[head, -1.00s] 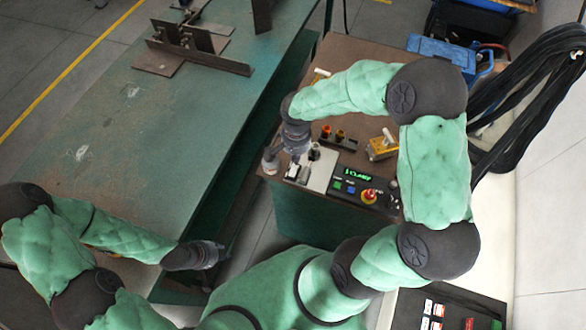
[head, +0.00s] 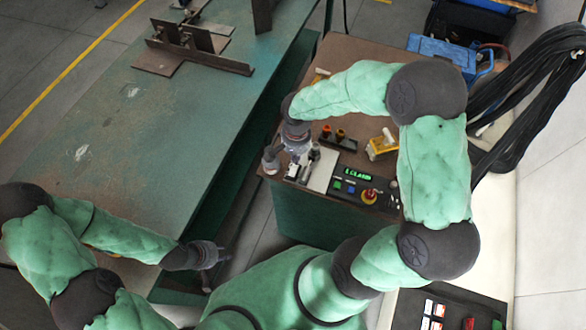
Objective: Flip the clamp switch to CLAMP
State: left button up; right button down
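A pale grey switch plate (head: 321,176) sits at the front left of the brown-topped cabinet (head: 349,62), with small black and white parts on it. A dark lever-like part (head: 315,152) stands at its back edge. My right gripper (head: 297,164) points down at the left part of this plate, close to the parts there. Its fingers hide the switch area, so I cannot tell contact or opening. A black control box (head: 352,191) beside the plate has a green lit display (head: 357,174) that seems to read CLAMP. My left gripper (head: 219,265) is empty, fingers apart, beside the green table.
The green welding table (head: 150,130) carries a dark steel fixture (head: 190,50). A red knob (head: 369,196), a rack with orange-topped parts (head: 338,138) and a yellow item (head: 382,146) are on the cabinet. Black cables (head: 520,90) hang at the right.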

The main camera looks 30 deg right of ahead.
jog(key=shift+f+b, duration=0.9)
jog(key=shift+f, duration=0.2)
dwell(0.6)
jog(key=shift+r, duration=0.15)
jog(key=shift+r+p, duration=2.35)
jog(key=shift+r, duration=1.1)
jog(key=shift+f, duration=0.1)
